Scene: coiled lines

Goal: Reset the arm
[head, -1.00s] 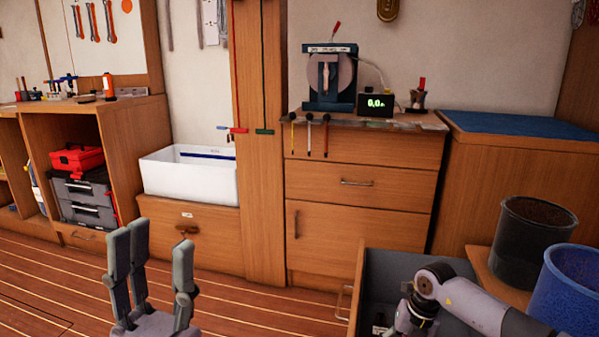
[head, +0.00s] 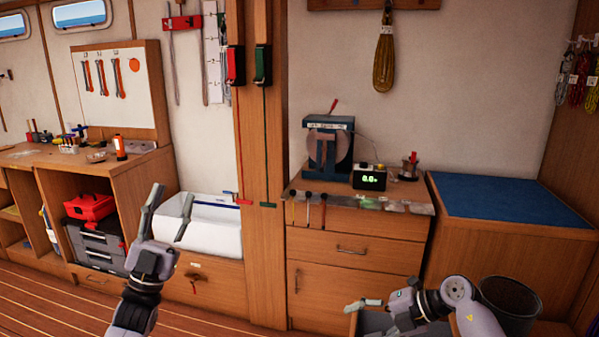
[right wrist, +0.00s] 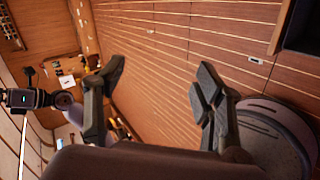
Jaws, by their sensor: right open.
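My left gripper (head: 168,213) is raised at the lower left of the head view, in front of the white bin. Its fingers stand apart, pointing up, with nothing between them. My right gripper (head: 368,304) is at the bottom of the head view, just above the dark drawer, and is partly cut from clear sight there. In the right wrist view its fingers (right wrist: 160,90) are spread wide with only the plank floor behind them. The right gripper is open and empty.
A white bin (head: 213,243) stands left of the wooden post (head: 264,160). A blue machine (head: 328,148) and a digital display (head: 369,178) stand on the drawer cabinet. A blue-topped bench (head: 510,200) and a dark bucket (head: 511,303) are at right. Floor (head: 50,300) at lower left is clear.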

